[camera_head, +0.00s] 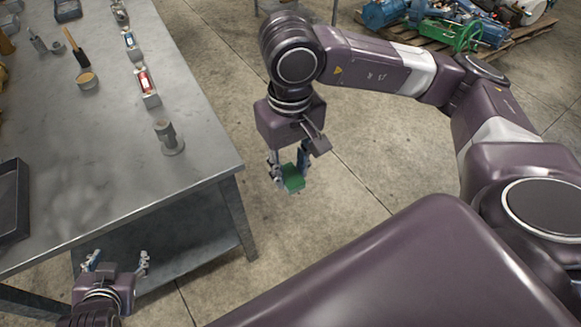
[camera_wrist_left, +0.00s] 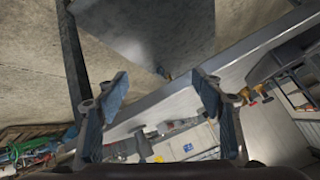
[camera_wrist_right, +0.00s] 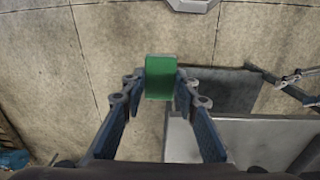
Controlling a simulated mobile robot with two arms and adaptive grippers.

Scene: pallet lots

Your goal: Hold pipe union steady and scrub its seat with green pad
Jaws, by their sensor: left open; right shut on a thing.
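A grey metal fitting (camera_head: 168,138), which looks like the pipe union, stands upright on its round base near the right edge of the table, touched by neither gripper. My right gripper (camera_head: 288,166) is shut on the green pad (camera_head: 292,179) and holds it over the floor, right of the table. The pad (camera_wrist_right: 160,77) also shows between the fingertips in the right wrist view. My left gripper (camera_head: 117,260) is open and empty by the table's front edge. The left wrist view shows its fingers (camera_wrist_left: 158,92) spread with nothing between them. The fitting's seat is too small to make out.
The metal table (camera_head: 110,165) has a dark tray (camera_head: 10,200) at left. A red-labelled item (camera_head: 147,84), a brush (camera_head: 77,48) and a small round tub (camera_head: 87,80) lie farther back. A loaded pallet (camera_head: 510,48) stands far right. The table's front middle is clear.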

